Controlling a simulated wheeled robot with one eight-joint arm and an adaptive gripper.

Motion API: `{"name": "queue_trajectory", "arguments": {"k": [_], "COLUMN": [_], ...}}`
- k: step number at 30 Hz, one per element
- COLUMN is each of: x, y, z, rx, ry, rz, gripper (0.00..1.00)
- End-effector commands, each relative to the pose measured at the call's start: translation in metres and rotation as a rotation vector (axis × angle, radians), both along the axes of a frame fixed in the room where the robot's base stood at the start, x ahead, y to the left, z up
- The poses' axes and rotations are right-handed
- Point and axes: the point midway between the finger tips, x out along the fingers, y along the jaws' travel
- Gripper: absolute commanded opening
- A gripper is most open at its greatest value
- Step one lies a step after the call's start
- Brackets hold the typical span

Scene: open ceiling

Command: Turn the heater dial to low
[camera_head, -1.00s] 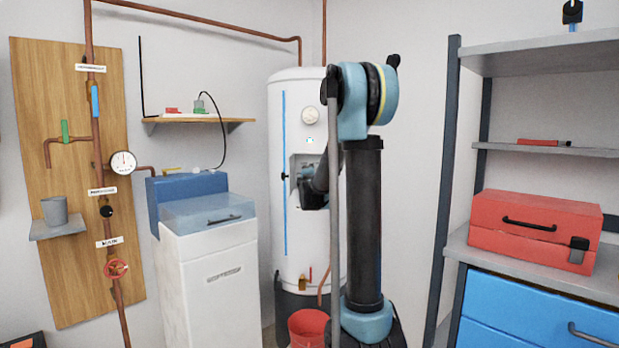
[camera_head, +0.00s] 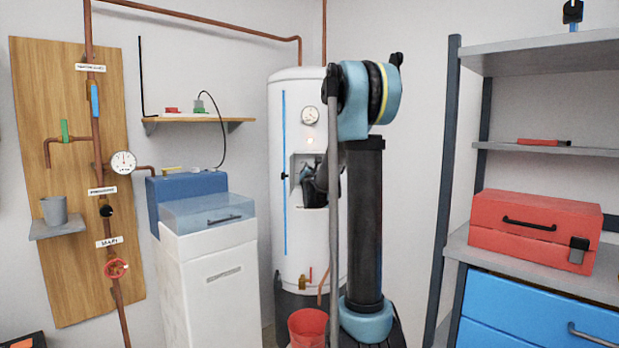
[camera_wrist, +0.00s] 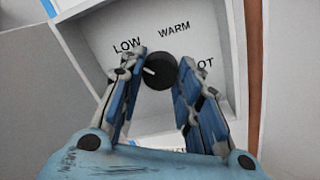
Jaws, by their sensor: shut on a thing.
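The heater is a tall white tank (camera_head: 290,120) at the back, with a recessed panel on its front. The wrist view shows the black round dial (camera_wrist: 161,72) in that recess, below the labels LOW, WARM and a partly covered HOT. The dial's white pointer mark is at its left, on the LOW side. My gripper (camera_wrist: 161,58) is shut on the dial, with one blue-and-grey finger on each side of it. In the head view my gripper (camera_head: 306,173) reaches into the recess, and my arm hides part of the panel; the dial cannot be made out there.
A white cabinet with a blue top (camera_head: 208,270) stands left of the heater. A red bucket (camera_head: 306,327) is at the heater's foot. Shelving with a red toolbox (camera_head: 535,228) stands at the right. The recess walls (camera_wrist: 88,68) are close around my fingers.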

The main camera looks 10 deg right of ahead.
Motion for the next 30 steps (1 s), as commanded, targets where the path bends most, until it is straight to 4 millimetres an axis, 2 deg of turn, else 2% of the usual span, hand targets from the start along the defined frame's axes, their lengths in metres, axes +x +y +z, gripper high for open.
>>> {"name": "queue_trajectory", "arguments": {"k": [19,20,21,22,30], "x": [0.0001,0.0002,0.0002,0.0002,0.0002], "y": [0.0011,0.0011,0.001,0.0009,0.0003], "z": [0.0,0.0,0.0001,0.0001,0.0004], "rx": [-0.047,-0.047,-0.047,-0.047,-0.047], "ry": [0.008,0.008,0.008,0.008,0.008], "rz": [0.002,0.003,0.002,0.002,0.001], "gripper": [0.07,0.38,0.47,0.52,0.52]}}
